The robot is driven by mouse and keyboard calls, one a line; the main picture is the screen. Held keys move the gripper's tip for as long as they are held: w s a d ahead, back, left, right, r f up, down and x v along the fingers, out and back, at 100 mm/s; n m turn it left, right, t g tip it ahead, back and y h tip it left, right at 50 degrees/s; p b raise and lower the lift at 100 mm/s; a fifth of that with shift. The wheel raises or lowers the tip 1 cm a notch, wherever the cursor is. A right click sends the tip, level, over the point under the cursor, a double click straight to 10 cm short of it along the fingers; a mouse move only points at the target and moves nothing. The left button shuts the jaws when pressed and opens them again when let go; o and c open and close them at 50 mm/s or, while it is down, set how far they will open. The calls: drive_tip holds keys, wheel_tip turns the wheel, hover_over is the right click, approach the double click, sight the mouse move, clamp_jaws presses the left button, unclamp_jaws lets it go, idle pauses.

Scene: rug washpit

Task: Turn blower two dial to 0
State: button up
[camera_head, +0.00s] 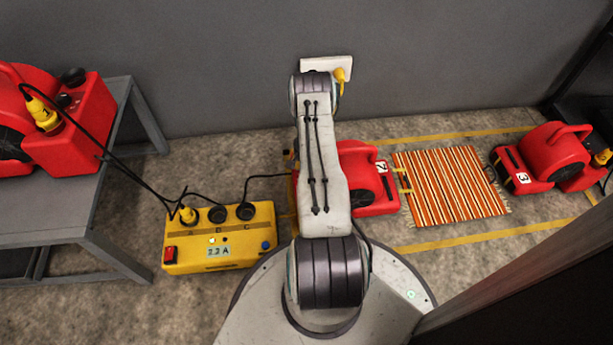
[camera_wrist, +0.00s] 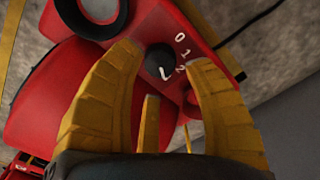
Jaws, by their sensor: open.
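Blower two (camera_head: 377,200) is a red machine with a "2" label on the floor, partly hidden behind my arm in the head view. In the wrist view its red panel (camera_wrist: 142,28) carries a round black dial (camera_wrist: 157,55) beside the white figures 0, 1 and 2. A white mark on the dial is on its lower right side, nearest the 2. My gripper (camera_wrist: 164,57) has yellow fingers and is open, one finger on each side of the dial. I cannot tell whether they touch it.
A yellow power box (camera_head: 215,238) with black cables stands left of my base. A red blower (camera_head: 72,130) sits on a grey table (camera_head: 85,190). A striped rug (camera_head: 450,186) lies to the right, with blower three (camera_head: 550,160) beyond it. A wall outlet (camera_head: 325,65) is behind.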

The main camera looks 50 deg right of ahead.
drive_tip(key=shift+f+b, duration=0.6)
drive_tip(key=shift+f, duration=1.15)
clamp_jaws()
